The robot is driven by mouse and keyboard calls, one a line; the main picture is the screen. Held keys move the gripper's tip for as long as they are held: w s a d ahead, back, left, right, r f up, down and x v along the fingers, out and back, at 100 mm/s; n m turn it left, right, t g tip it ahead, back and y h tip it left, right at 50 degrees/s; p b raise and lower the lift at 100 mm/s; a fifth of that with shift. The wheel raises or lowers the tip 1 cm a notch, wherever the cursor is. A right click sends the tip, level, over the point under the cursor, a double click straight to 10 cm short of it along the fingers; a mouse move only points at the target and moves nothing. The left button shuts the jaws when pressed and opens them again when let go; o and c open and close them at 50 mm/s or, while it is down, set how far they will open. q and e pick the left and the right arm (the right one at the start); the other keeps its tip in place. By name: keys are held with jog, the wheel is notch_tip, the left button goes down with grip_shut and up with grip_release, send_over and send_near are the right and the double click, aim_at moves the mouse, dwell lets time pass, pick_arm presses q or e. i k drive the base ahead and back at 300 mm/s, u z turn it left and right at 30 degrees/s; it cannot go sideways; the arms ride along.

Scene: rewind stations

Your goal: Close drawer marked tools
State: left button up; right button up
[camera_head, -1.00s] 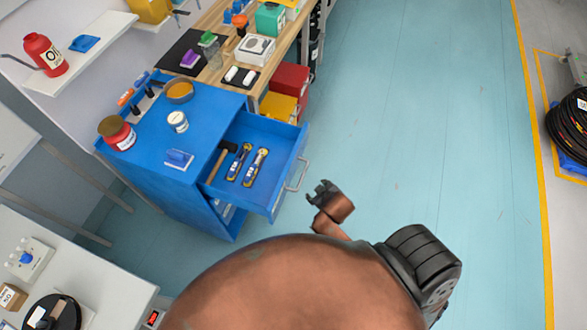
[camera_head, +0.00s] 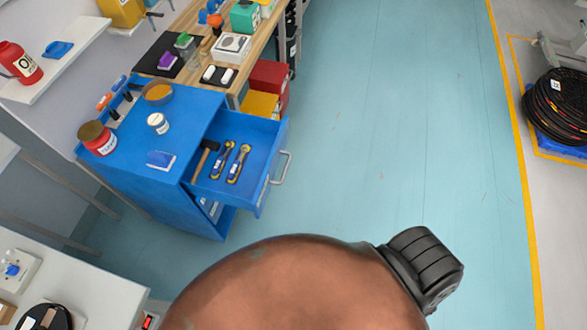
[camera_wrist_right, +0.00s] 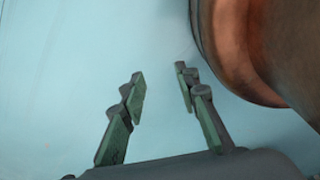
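A blue cabinet (camera_head: 185,205) stands at the left in the head view. Its top drawer (camera_head: 262,178) is pulled out to the right, with a grey bar handle (camera_head: 282,168) on its front. A hammer (camera_head: 205,158) and two blue-and-yellow tools (camera_head: 230,162) lie inside. I cannot read any marking on the drawer front. My right gripper (camera_wrist_right: 162,95) shows in the right wrist view with its fingers apart, empty, over the blue floor. No gripper shows in the head view now; my copper-coloured body fills the bottom. My left gripper is out of sight.
A red can (camera_head: 97,138), a white jar (camera_head: 158,123) and a brown bowl (camera_head: 158,92) stand on the cabinet. Red and yellow boxes (camera_head: 268,85) sit under the wooden bench behind. A cable coil (camera_head: 557,105) lies far right. The floor between is clear.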

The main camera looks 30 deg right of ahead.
aim_at(266, 139)
jog(key=z, duration=0.3)
jog(key=k, duration=0.45)
jog(key=z, duration=0.75)
jog(key=i, duration=0.9)
jog(key=u, duration=0.5)
